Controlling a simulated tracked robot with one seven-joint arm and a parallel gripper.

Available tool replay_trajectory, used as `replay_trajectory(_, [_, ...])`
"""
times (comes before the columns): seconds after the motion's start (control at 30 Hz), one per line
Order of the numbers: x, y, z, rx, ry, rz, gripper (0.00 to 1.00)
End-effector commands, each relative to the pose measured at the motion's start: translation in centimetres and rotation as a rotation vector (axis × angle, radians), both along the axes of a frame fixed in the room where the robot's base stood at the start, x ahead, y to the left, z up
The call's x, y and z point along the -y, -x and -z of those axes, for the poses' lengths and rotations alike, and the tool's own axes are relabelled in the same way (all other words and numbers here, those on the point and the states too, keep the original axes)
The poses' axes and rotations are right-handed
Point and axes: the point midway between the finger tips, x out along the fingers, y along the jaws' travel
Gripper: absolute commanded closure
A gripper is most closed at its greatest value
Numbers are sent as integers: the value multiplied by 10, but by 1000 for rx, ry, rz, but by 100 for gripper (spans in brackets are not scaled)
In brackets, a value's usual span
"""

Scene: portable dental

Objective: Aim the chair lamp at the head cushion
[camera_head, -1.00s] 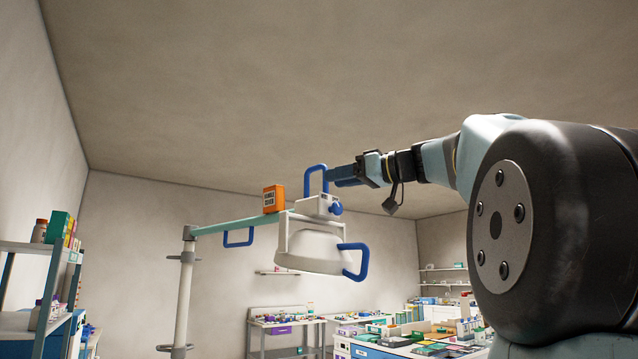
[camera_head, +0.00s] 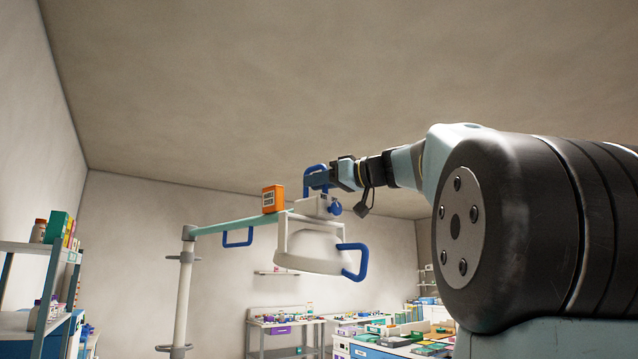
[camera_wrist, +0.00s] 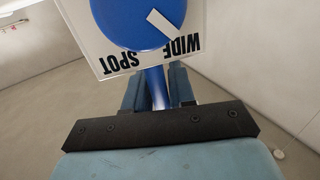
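The chair lamp has a white domed head (camera_head: 313,252) hanging in a white yoke under a control box (camera_head: 316,206) at the end of a pale green arm (camera_head: 238,225). A blue loop handle (camera_head: 352,262) is on its right side and another blue handle rises above the box. My gripper (camera_head: 315,182) is at this upper handle. In the wrist view my fingers (camera_wrist: 158,88) stand apart, one on each side of the blue handle bar (camera_wrist: 154,84); firm contact is not visible. A blue knob (camera_wrist: 140,18) with a WIDE/SPOT plate is just ahead. The head cushion is not visible.
An orange box (camera_head: 273,199) stands on the lamp arm, left of the control box. A white pole (camera_head: 184,290) carries the arm. A shelf unit (camera_head: 40,248) with boxes is at the left. Loaded benches (camera_head: 285,321) stand low behind.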

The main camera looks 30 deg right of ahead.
Motion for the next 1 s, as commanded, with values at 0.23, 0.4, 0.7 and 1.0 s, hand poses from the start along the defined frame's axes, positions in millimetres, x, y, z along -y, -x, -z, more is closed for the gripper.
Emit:
replay_trajectory(0.23, [0,0,0,0,0,0,100])
replay_trajectory(0.4, [0,0,0,0,0,0,100])
replay_trajectory(0.7, [1,0,0,0,0,0,100])
replay_trajectory(1.0, [14,-11,1,-2,0,-12,100])
